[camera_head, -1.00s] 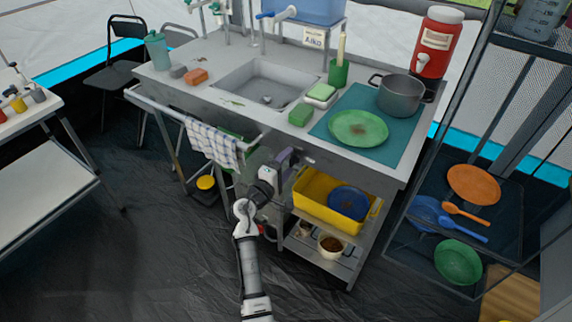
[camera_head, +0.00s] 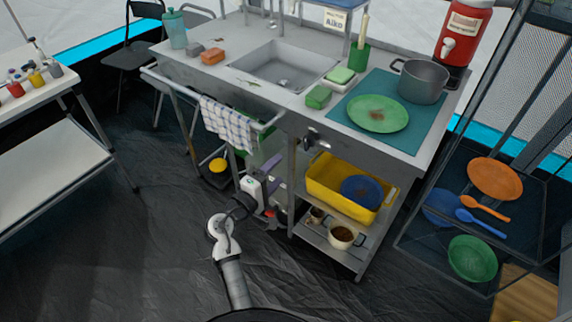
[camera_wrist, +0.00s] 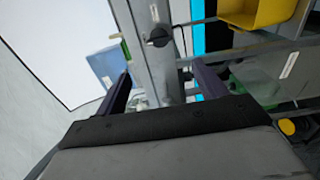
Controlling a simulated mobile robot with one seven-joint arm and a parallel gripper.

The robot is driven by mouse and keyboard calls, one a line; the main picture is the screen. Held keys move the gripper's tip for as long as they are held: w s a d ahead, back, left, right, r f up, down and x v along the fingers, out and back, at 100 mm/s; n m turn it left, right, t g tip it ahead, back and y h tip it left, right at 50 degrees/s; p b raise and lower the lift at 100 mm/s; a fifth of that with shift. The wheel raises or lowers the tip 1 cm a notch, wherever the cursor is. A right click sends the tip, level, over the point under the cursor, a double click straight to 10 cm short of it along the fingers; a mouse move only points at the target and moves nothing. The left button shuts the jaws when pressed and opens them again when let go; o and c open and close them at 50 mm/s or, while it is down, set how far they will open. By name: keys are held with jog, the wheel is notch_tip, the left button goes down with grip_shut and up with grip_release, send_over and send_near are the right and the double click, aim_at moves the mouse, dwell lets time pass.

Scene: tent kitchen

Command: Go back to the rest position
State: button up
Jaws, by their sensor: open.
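My gripper (camera_head: 275,172) is in front of the sink unit, low beside its open shelves and below the hanging towel. Its two dark purple fingers are apart, and nothing shows between them. In the wrist view my gripper (camera_wrist: 162,78) is also open and empty, with the grey metal front of the unit and a dark knob (camera_wrist: 157,38) beyond the fingers. My arm reaches up from the bottom of the head view.
The sink unit (camera_head: 225,85) carries a green plate (camera_head: 378,113) and a grey pot (camera_head: 422,81). A yellow tub (camera_head: 322,182) is on its shelf. A checked towel (camera_head: 228,124) hangs at left. A mesh rack (camera_head: 410,232) stands at right. The dark floor left of my arm is clear.

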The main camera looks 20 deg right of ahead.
jog(key=shift+s+a, duration=0.45)
jog(key=shift+a, duration=0.1)
